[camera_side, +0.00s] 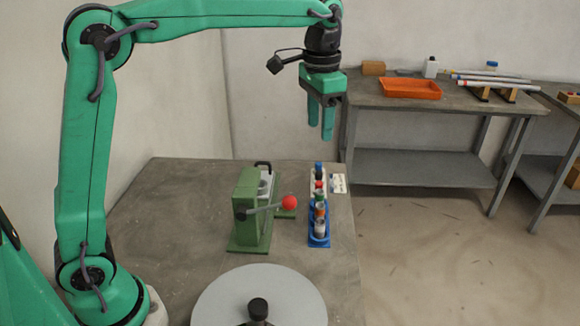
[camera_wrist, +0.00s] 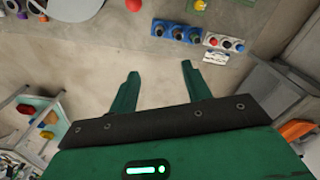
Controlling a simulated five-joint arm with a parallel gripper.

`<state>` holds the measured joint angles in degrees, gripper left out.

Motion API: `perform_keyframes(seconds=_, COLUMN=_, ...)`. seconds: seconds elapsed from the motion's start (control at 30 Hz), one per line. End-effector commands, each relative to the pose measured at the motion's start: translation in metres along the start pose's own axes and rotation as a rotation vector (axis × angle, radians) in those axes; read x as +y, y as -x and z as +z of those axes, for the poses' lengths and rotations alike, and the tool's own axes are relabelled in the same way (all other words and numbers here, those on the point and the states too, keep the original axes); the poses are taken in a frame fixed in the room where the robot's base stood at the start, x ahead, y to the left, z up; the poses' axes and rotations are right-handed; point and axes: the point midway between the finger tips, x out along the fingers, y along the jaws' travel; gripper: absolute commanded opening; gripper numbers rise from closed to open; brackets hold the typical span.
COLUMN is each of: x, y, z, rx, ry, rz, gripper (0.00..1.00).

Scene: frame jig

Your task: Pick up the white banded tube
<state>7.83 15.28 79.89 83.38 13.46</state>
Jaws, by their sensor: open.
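My gripper (camera_side: 320,138) is in the air above the far end of the grey bench, with its fingers pointing down. In the wrist view, its two green fingers (camera_wrist: 160,68) stand apart with nothing between them. A white tube with a red band near its left end (camera_side: 496,81) lies across wooden cradles on the back table, to the right of and well apart from my gripper. Another pale tube (camera_side: 490,73) lies behind it. Neither tube can be made out in the wrist view.
An orange tray (camera_side: 411,89) sits left of the tubes; its edge shows in the wrist view (camera_wrist: 297,129). A green press with a red knob (camera_side: 289,203), a blue rack (camera_side: 319,241) and a grey disc (camera_side: 215,300) stand on the near bench. A floor gap separates bench and table.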

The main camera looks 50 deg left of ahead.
Motion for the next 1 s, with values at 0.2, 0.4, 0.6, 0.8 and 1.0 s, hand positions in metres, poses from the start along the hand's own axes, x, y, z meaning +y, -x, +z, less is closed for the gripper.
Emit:
perform_keyframes(seconds=0.2, x=0.001, y=-0.008, z=-0.013, rx=-0.023, ry=-0.019, rz=0.006, gripper=0.48)
perform_keyframes(seconds=0.4, x=0.001, y=-0.028, z=-0.013, rx=-0.027, ry=-0.022, rz=0.007, gripper=0.48)
perform_keyframes(seconds=0.6, x=0.001, y=-0.057, z=-0.012, rx=-0.029, ry=-0.021, rz=0.007, gripper=0.48)
perform_keyframes(seconds=0.8, x=0.001, y=-0.101, z=-0.010, rx=-0.031, ry=-0.021, rz=0.008, gripper=0.48)
perform_keyframes(seconds=1.0, x=0.002, y=-0.164, z=-0.008, rx=-0.033, ry=-0.021, rz=0.008, gripper=0.48)
